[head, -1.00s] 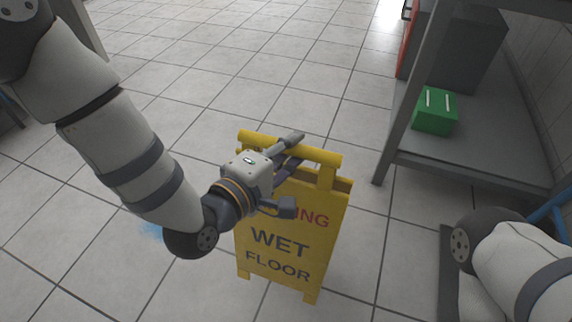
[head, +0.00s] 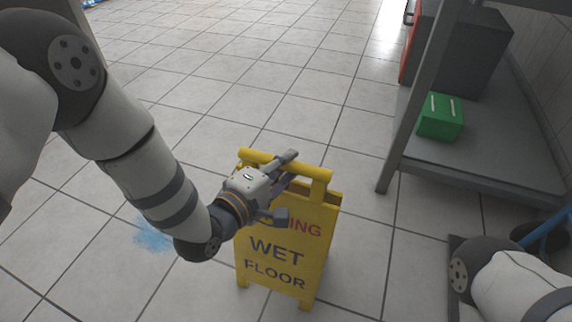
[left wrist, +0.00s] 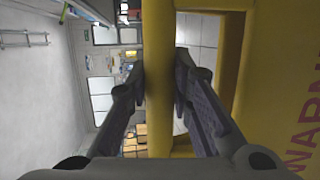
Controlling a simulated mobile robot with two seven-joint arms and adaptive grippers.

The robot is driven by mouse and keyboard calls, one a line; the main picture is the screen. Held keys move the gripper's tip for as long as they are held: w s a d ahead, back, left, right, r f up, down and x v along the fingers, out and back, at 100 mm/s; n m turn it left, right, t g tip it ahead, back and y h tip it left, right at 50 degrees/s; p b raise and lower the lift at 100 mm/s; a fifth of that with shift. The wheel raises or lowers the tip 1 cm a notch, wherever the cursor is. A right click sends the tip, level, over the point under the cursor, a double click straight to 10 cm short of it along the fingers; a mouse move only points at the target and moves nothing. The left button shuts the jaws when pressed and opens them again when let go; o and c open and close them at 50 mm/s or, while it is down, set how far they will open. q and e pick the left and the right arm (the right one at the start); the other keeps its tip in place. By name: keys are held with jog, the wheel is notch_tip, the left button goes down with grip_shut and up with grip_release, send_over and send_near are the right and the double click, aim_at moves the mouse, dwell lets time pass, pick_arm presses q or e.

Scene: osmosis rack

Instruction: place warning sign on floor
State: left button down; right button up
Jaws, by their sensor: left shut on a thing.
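The yellow warning sign (head: 283,262) reads "WET FLOOR" and stands upright in the middle of the head view. My left gripper (head: 284,187) is at its top and is shut on the yellow top bar (head: 310,169). In the left wrist view the bar (left wrist: 158,60) runs between the two fingers of the left gripper (left wrist: 160,92). Part of the sign's upper lettering is hidden behind the gripper. I cannot tell whether the sign's feet touch the floor. My right gripper is out of view; only part of my right arm shows at the lower right.
A blue wet patch (head: 153,236) lies on the tiled floor left of the sign, partly behind my left arm. A metal rack (head: 470,178) stands at the right with a green box (head: 440,116) on its lower shelf. The tiled floor beyond the sign is clear.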

pick_arm(q)
jog(key=c, duration=1.4)
grip_release()
jog(key=shift+c, duration=0.2)
jog(key=shift+s+r, duration=0.1)
jog(key=p+v, duration=0.3)
jog(key=v, duration=0.8)
jog(key=shift+s+a, duration=0.2)
jog(key=shift+s, duration=0.2)
